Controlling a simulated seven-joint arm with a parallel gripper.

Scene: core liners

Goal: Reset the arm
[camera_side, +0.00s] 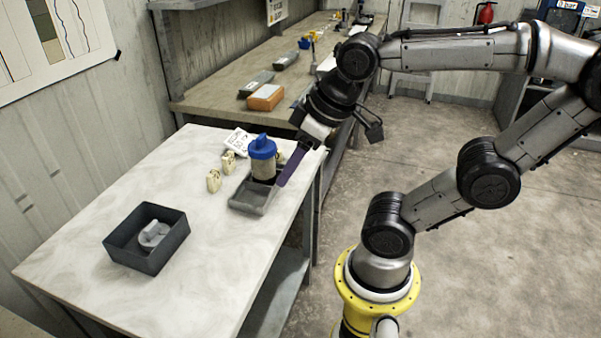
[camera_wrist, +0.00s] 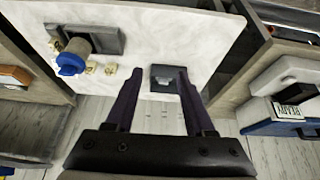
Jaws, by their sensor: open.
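My gripper (camera_side: 283,180) is at the end of the arm, over the far right part of the white table, its purple finger in front of the grey tray in the side view. In the wrist view my gripper (camera_wrist: 156,74) shows two purple fingers, spread wide with nothing between them. A beige cylinder with a blue cap (camera_side: 263,150) stands upright in the grey tray (camera_side: 245,203). In the wrist view the blue cap (camera_wrist: 71,64) is left of the fingers, clear of them. How high the fingers are above the table is hard to tell.
A dark open box (camera_side: 125,247) holding a pale grey part (camera_side: 153,234) stands on the white table (camera_side: 205,260). Small beige blocks (camera_side: 213,181) and a white card (camera_side: 237,140) are beside the tray. A bench (camera_side: 215,92) with an orange block (camera_side: 265,97) stands behind.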

